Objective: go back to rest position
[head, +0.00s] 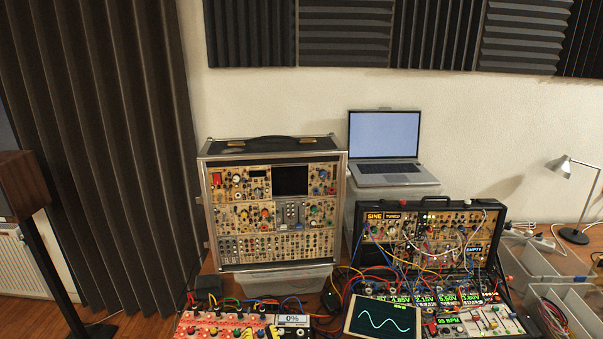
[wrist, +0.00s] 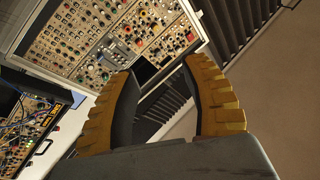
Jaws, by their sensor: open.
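My gripper (wrist: 165,95) shows in the wrist view with its two yellow-padded fingers apart and nothing between them. Behind the fingers, the tall synth case (wrist: 100,35) appears tilted in the picture, its panel of knobs and jacks partly covered by my gripper. In the head view the same tall synth case (head: 272,205) stands upright at the middle. My gripper and arm do not show in the head view.
An open black synth case (head: 430,232) with patch cables stands to the right. A laptop (head: 385,148) sits behind it. A tablet with a sine wave (head: 382,318) and a pink panel (head: 228,326) lie in front. Grey bins (head: 550,262) and a lamp (head: 573,234) stand at right.

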